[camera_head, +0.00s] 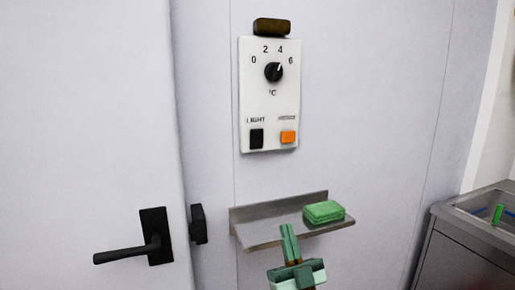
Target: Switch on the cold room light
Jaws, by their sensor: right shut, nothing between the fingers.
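A white control panel (258,97) is on the pale wall, right of the door. Its black switch (257,138), under the label "LIGHT", is at the lower left. An orange switch (288,136) is beside it, under a blurred label. A black dial (273,71) with numbers 0 to 6 is above them. I cannot tell whether the light is on. My right gripper (289,236) is green, shut and empty. It shows below the panel, in front of the shelf, pointing up and touching no switch. My left gripper is not in view.
A metal shelf (262,234) under the panel holds a green block (324,211). A black door handle (140,245) is at the lower left, with a black latch (198,224) beside it. A steel sink unit (465,245) stands at the right.

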